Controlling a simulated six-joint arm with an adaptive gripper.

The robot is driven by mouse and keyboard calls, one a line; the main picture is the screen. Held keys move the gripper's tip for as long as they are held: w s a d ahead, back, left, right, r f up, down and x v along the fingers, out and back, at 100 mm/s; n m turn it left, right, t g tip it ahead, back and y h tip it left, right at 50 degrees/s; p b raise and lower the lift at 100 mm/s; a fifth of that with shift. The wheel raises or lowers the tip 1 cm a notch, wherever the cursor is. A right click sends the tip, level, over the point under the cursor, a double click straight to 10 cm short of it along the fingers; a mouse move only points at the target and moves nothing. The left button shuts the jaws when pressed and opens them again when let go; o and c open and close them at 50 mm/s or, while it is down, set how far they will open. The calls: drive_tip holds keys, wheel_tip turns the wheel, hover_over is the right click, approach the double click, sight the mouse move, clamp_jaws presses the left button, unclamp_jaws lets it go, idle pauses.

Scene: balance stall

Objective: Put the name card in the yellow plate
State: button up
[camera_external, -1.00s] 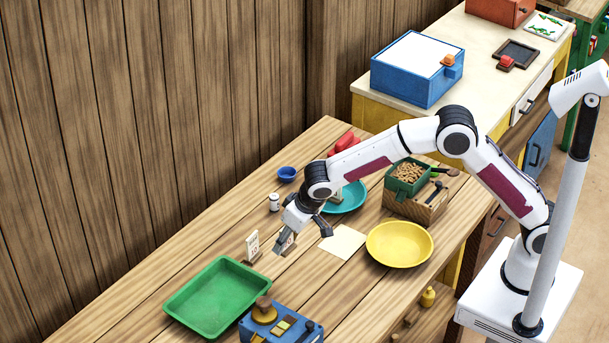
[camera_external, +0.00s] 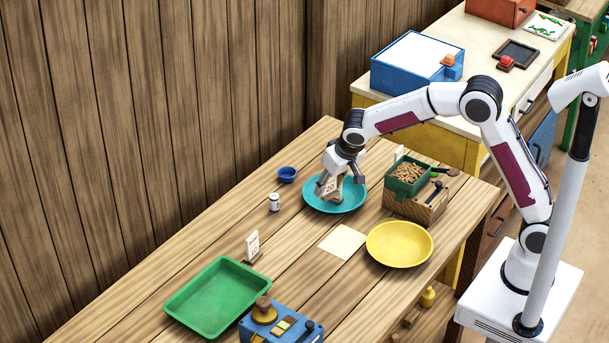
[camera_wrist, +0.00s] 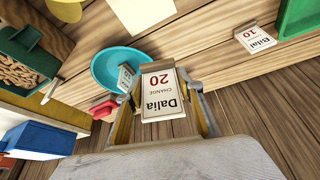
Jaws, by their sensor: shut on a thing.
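My gripper (camera_external: 341,183) is shut on a white name card (camera_external: 330,186) and holds it over the teal plate (camera_external: 318,207); the gap below it is unclear. In the wrist view the card (camera_wrist: 160,92), reading "Dalia 20 change", sits between my fingers (camera_wrist: 163,112). The yellow plate (camera_external: 400,245) is empty on the table, to the right of and nearer than my gripper; its edge also shows in the wrist view (camera_wrist: 65,10). Another card (camera_external: 252,245), "Bilal 10", stands near the green tray.
A pale yellow sheet (camera_external: 342,242) lies left of the yellow plate. A wooden box with a green bin of nuts (camera_external: 408,178) stands behind that plate. The green tray (camera_external: 217,296), blue scale (camera_external: 281,322), white jar (camera_external: 274,202) and blue bowl (camera_external: 287,174) are farther left.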

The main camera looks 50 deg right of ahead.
drive_tip(key=s+d+n, duration=0.2)
drive_tip(key=s+d, duration=0.4)
drive_tip(key=d, duration=0.1)
drive_tip(key=n+g+y, duration=0.4)
drive_tip(key=n+y, duration=0.2)
drive_tip(key=n, duration=1.3)
hover_over(395, 255)
drive_tip(key=d, duration=0.2)
drive_tip(key=shift+s+f, duration=0.1)
drive_tip(key=shift+f, duration=0.75)
drive_tip(key=shift+f, duration=0.2)
drive_tip(key=shift+f, duration=5.3)
